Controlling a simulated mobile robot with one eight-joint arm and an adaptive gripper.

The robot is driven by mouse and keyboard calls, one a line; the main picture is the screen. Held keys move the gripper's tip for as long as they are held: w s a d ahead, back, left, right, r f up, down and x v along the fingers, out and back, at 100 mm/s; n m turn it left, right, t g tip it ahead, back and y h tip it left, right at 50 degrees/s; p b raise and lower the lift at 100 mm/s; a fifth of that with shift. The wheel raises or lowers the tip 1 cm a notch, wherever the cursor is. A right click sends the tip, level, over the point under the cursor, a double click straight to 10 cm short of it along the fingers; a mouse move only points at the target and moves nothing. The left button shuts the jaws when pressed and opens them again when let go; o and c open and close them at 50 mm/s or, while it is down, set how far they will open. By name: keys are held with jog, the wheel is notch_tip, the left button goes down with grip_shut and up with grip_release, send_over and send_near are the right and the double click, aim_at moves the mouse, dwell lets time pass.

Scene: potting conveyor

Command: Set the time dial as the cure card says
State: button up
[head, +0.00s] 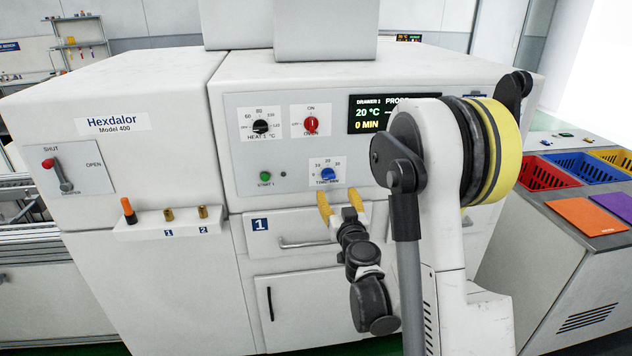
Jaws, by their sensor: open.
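The time dial (327,174) is a small blue knob on a white scale plate marked TIME MIN, low on the oven's control panel. Its pointer is too small to read. My gripper (340,198) is open, its two yellow fingers just below and to the right of the dial in the picture. They point up towards the panel and hold nothing. I cannot tell how far they are from it. The display (368,113) reads 20 °C and 0 MIN, partly hidden by my arm. I see no readable cure card.
Above are the black heat knob (261,126) and red oven knob (311,124); a green start button (265,176) sits left. A drawer handle (303,243) lies below. Left are a red-tipped damper lever (62,178) and an orange-handled tool (129,210). Coloured bins (549,171) stand right.

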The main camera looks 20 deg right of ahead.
aim_at(329, 177)
jog(key=b+x, duration=0.1)
jog(key=x, duration=0.9)
jog(key=c, duration=1.2)
